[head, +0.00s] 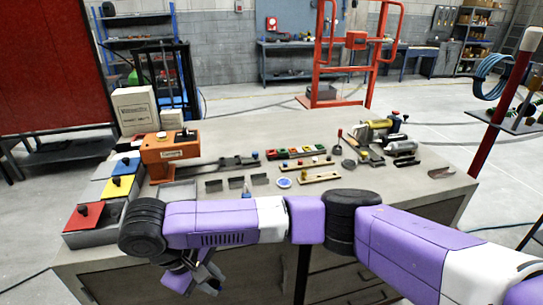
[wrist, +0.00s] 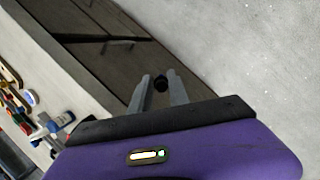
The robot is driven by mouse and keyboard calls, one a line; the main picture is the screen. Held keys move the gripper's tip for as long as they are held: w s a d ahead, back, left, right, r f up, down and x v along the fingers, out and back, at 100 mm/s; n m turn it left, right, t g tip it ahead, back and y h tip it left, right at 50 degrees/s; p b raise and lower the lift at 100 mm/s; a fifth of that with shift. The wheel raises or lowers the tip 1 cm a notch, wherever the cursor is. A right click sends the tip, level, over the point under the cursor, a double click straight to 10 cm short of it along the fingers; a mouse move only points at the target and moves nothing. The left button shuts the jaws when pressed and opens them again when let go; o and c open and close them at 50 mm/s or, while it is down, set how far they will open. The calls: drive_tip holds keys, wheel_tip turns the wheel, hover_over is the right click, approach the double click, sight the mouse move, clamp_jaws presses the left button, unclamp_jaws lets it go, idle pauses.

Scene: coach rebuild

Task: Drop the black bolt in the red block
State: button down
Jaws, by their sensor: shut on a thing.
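My gripper (wrist: 158,88) is shut on a small black bolt (wrist: 160,83), which shows between its two grey fingertips in the wrist view. In the head view my gripper (head: 197,276) hangs low in front of the bench, near its front edge, and the bolt cannot be made out there. A row of small coloured blocks (head: 294,152), red and green among them, lies toward the back middle of the bench top, well away from my gripper. Which of them is the red block is too small to tell for sure.
The bench (head: 235,163) also carries an orange machine (head: 170,148) and bins with red (head: 84,215), yellow (head: 117,187) and blue (head: 126,166) lids at left. Metal tools (head: 383,135) lie at right.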

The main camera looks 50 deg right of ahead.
drive_tip(key=shift+r+p, duration=2.2)
drive_tip(key=shift+p, duration=0.2)
